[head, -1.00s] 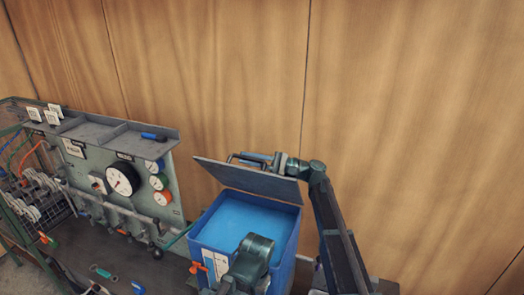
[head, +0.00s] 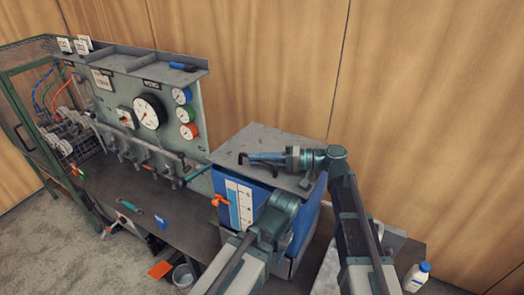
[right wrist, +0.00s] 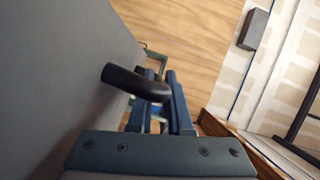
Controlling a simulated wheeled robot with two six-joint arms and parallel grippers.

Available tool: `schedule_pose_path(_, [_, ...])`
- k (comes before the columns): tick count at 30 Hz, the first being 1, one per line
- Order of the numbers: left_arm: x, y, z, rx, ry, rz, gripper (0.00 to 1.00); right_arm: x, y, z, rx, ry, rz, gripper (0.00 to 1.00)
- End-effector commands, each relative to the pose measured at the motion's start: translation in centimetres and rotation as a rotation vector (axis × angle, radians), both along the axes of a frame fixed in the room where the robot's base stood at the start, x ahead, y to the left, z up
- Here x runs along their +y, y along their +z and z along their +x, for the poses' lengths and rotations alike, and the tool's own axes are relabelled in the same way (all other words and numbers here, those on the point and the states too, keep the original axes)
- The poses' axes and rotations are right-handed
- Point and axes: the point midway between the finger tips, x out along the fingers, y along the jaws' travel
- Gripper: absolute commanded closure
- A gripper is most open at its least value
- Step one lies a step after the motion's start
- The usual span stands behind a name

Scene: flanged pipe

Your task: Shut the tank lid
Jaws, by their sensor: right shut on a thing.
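The blue tank (head: 308,222) stands at the right end of the bench, with a level strip on its front. Its grey lid (head: 250,140) lies over the top and hides the inside; it looks flat on the rim, though I cannot tell if a small gap is left. My right gripper (head: 246,158) is over the lid and shut on its handle. In the right wrist view the dark bent handle (right wrist: 128,80) passes between the fingers of my right gripper (right wrist: 165,100), beside the grey lid face (right wrist: 50,70).
A gauge panel (head: 108,105) stands left of the tank. An orange-handled valve (head: 220,200) sticks out at the tank's front left. A white bottle (head: 416,277) stands at the right. A wooden wall (head: 430,110) is close behind.

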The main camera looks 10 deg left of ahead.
Motion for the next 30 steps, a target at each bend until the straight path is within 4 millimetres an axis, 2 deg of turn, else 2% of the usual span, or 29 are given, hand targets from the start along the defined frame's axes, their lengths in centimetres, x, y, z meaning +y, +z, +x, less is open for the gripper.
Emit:
schedule_pose_path(1, [0.0,-0.9,0.0,0.0,0.0,0.0,0.5,0.1,-1.1,-0.3,-0.021,0.0,-0.007,1.0])
schedule_pose_path(3, [0.0,-1.3,0.0,0.0,0.001,0.0,0.5,0.1,-1.7,-0.4,-0.047,-0.001,-0.015,1.0])
schedule_pose_path(9, [0.0,-2.0,0.0,0.0,0.001,0.0,0.5,0.2,-2.8,-0.6,-0.096,0.0,-0.033,1.0])
schedule_pose_path(25, [0.0,-2.2,0.0,0.0,0.001,0.0,0.5,0.2,-3.3,-0.8,-0.113,0.004,-0.043,1.0])
schedule_pose_path(26, [0.0,-2.2,0.0,0.0,0.001,0.0,0.5,0.2,-3.3,-0.8,-0.113,0.004,-0.043,0.77])
schedule_pose_path(30, [0.0,-2.2,0.0,0.0,0.001,0.0,0.5,0.2,-3.3,-0.8,-0.112,0.003,-0.041,0.53])
